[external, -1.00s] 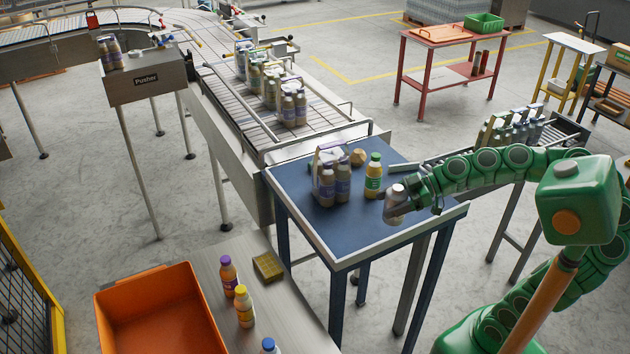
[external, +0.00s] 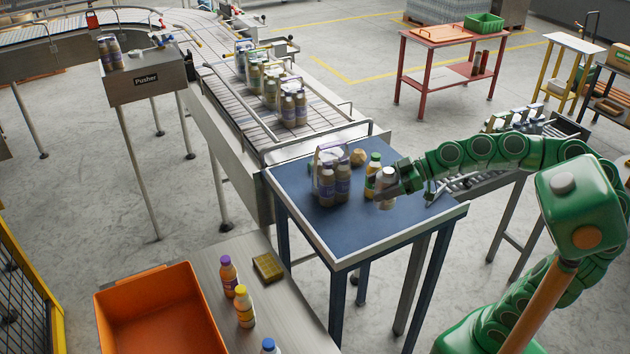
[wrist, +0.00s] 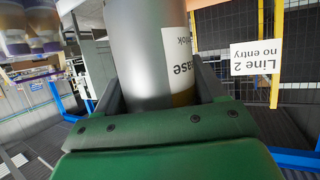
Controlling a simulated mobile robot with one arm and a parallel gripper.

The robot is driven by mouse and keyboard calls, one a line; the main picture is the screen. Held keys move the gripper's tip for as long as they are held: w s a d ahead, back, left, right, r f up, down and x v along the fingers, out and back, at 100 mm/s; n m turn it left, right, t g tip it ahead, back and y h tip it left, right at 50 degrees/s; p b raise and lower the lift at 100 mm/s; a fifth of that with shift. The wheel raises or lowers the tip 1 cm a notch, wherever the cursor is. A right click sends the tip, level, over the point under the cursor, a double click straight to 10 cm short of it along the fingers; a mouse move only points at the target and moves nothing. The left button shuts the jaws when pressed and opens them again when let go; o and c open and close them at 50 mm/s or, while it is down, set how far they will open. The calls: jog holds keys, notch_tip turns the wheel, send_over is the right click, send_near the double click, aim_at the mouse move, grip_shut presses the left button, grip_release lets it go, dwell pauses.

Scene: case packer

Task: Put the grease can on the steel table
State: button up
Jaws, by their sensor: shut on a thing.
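My gripper (external: 389,182) is shut on the grease can (external: 384,190), a grey cylinder with a pale label; the wrist view shows the can (wrist: 150,50) between the fingers, with "ease" readable upside down. In the external view the can is over the blue-topped table, just right of a green-capped bottle (external: 373,176). I cannot tell whether the can touches the tabletop or the bottle. A bare grey metal-looking table (external: 285,312), probably the steel table, stands at the bottom left.
The blue table (external: 350,237) also holds wrapped bottles (external: 334,182) and a small tan object (external: 358,157). A conveyor (external: 235,95) runs behind.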

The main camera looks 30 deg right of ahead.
jog(key=w+a+m+t+h, duration=0.1)
jog(key=w+a, duration=0.2)
jog(key=a, duration=0.5)
jog(key=w+a+t, duration=0.1)
jog(key=w+a, duration=0.3)
jog(key=a, duration=0.4)
jog(key=s+a+g, duration=0.1)
jog(key=s+a, duration=0.3)
jog(key=a, duration=0.5)
jog(key=s+a, duration=0.4)
jog(key=a, duration=0.6)
jog(key=shift+y, duration=0.4)
jog(key=f, duration=3.4)
jog(key=shift+w+d+f, duration=0.2)
jog(key=shift+w+f, duration=0.1)
jog(key=shift+f, duration=0.05)
jog(key=shift+f, duration=0.1)
jog(key=o, duration=1.4)
jog(key=shift+c, duration=0.2)
